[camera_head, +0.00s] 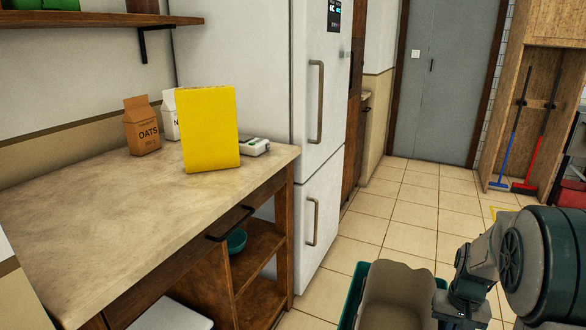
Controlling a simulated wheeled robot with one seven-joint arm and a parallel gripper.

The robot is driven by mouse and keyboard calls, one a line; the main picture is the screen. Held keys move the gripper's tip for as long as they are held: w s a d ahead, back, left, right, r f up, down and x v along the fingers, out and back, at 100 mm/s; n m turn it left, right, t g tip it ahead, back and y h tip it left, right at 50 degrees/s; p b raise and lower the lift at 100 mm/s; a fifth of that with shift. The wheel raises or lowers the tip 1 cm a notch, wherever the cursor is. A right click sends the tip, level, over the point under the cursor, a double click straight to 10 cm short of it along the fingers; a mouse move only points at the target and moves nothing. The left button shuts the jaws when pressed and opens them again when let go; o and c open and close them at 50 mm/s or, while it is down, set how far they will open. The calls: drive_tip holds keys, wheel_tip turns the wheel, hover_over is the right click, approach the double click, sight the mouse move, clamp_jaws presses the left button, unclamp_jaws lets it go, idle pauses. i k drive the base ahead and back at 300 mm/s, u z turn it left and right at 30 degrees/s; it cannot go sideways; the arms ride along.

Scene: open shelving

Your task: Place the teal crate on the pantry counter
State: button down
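The teal crate (354,295) is at the bottom edge of the view, right of the counter and in front of the fridge. Its lower part is cut off. A large beige-grey object fills most of it and rises above its rim. My gripper (463,312) is at the crate's right side, close to its rim; its fingertips are hidden or out of frame, so I cannot tell whether it grips the crate. The pantry counter (95,220) is on the left, with a pale stone-like top and wooden frame.
On the counter's far end stand a yellow box (209,130), an oats carton (141,126), a white carton (170,114) and a small white device (255,146). The counter's near part is clear. A teal bowl (236,241) sits on its shelf. A wall shelf (90,20) hangs above.

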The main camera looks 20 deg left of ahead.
sight(117, 216)
drive_tip(key=k, duration=0.25)
drive_tip(key=z, duration=1)
drive_tip(key=i, duration=0.95)
drive_tip(key=u, duration=2.7)
